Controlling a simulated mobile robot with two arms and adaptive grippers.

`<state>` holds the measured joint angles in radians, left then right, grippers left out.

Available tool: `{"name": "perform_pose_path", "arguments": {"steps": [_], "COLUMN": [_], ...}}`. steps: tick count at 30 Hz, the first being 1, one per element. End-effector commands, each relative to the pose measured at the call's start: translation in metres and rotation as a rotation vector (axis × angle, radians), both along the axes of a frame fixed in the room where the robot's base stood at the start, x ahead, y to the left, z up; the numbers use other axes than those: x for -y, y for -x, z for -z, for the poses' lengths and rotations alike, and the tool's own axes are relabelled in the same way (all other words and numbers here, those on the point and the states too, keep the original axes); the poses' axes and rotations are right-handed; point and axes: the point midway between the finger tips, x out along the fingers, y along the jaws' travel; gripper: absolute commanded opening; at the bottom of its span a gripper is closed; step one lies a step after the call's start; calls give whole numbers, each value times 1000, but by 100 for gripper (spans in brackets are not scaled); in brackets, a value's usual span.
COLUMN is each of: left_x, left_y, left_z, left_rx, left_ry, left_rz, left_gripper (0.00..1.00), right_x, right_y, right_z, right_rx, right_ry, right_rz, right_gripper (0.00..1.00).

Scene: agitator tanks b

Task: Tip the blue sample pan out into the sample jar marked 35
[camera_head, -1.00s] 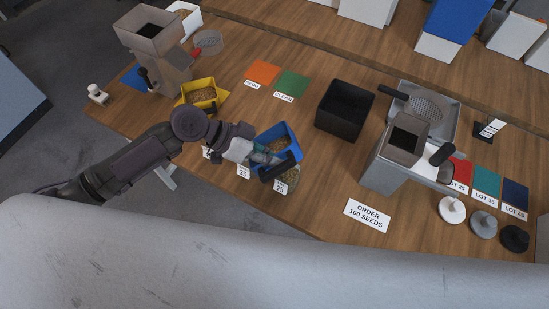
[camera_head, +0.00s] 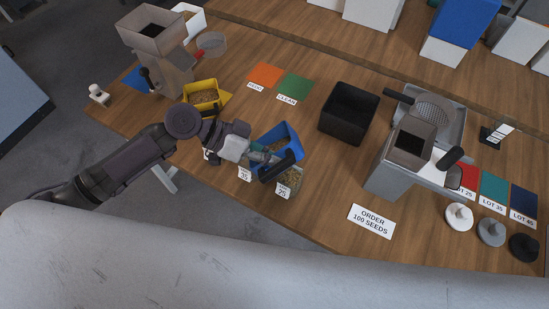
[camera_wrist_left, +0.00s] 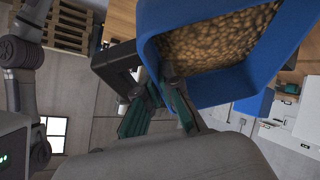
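The blue sample pan (camera_head: 291,139), with brown seeds inside, is in my left gripper (camera_head: 264,158) above the front of the table. In the left wrist view the pan (camera_wrist_left: 222,86) fills the upper middle, its seeds visible, and the gripper's fingers (camera_wrist_left: 165,92) close on its near wall. The sample jar marked 35 (camera_head: 244,174) stands below, left of the pan, mostly hidden by my gripper. The jar marked 25 (camera_head: 284,190) stands to its right, partly under the pan. My right gripper is not in view.
A third labelled jar (camera_head: 207,154) is partly hidden behind my left arm. A yellow pan (camera_head: 201,87) of seeds lies behind it. A black bin (camera_head: 349,112) and a grey machine (camera_head: 399,165) stand right. The wood around the order sign (camera_head: 371,220) is clear.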

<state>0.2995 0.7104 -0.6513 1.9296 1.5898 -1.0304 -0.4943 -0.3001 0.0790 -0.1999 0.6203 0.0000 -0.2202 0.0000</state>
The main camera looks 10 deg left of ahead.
Motion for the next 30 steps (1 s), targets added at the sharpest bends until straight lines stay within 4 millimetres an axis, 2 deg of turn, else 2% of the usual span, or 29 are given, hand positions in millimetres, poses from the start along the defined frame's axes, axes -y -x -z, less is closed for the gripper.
{"name": "perform_pose_path", "arguments": {"steps": [9,23,30], "left_x": [-4,-5,-7], "left_y": [-1,-2,-2], "left_z": [-2,-4,-3], "left_rx": [-15,-19,-30], "left_ry": [54,68,99], "left_rz": [0,0,-1], "left_gripper": [0,0,0], "right_x": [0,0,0], "right_y": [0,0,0], "right_z": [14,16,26], "right_rx": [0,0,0], "right_ry": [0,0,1], "right_rz": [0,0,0], "right_gripper": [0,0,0]}}
